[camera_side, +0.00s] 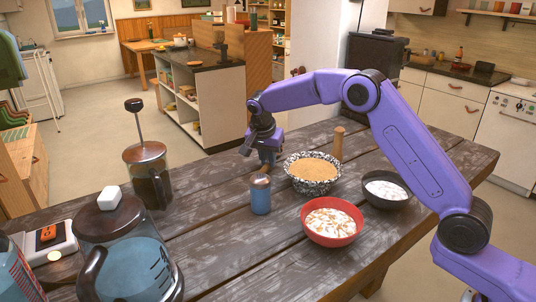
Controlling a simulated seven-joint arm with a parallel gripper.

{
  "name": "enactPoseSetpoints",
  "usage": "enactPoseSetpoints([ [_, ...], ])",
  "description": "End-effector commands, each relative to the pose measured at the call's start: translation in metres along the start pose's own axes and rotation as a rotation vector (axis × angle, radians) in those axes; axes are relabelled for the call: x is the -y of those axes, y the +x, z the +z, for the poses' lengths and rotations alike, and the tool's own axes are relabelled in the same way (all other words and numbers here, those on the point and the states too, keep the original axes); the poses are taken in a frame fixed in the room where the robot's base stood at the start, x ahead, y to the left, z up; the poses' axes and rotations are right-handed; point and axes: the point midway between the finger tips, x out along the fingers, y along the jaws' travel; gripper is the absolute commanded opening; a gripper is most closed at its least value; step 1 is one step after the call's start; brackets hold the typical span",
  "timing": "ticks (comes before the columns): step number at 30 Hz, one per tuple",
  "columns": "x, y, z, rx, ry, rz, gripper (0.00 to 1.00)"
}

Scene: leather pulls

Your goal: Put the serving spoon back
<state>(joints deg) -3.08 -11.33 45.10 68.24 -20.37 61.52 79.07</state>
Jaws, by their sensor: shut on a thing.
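My gripper (260,143) is over the wooden table, just left of a speckled bowl (313,184) of tan grainy food. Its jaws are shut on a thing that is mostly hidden. A small brown piece (267,158) shows right under the jaws; I cannot tell whether it is part of a serving spoon or something standing on the table. No serving spoon shows clearly. An upright light wooden cylinder (338,144) shows behind the bowl's right side; I cannot tell whether it stands in the bowl or beyond it.
A blue shaker (260,194) stands in front of my gripper. A red bowl (332,230) and a dark bowl (386,196) hold white food. A French press (150,182) and a glass jug (128,262) stand at left. The table (225,235) is bare between jug and red bowl.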

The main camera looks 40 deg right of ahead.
Motion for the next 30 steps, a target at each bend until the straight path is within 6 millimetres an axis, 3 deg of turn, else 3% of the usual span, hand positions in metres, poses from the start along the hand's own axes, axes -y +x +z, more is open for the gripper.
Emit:
enactPoseSetpoints([
  [7, 0.0, 0.0, 0.0, 0.0, 0.0, 0.0, 0.0],
  [8, 0.0, 0.0, 0.0, 0.0, 0.0, 0.0, 0.26],
  [9, 0.0, 0.0, 0.0, 0.0, 0.0, 0.0, 0.39],
  [10, 0.0, 0.0, 0.0, 0.0, 0.0, 0.0, 0.46],
  [22, 0.0, -0.006, 0.0, -0.001, -0.001, -0.001, 0.46],
  [30, 0.001, -0.053, 0.0, -0.002, 0.0, -0.005, 0.46],
])
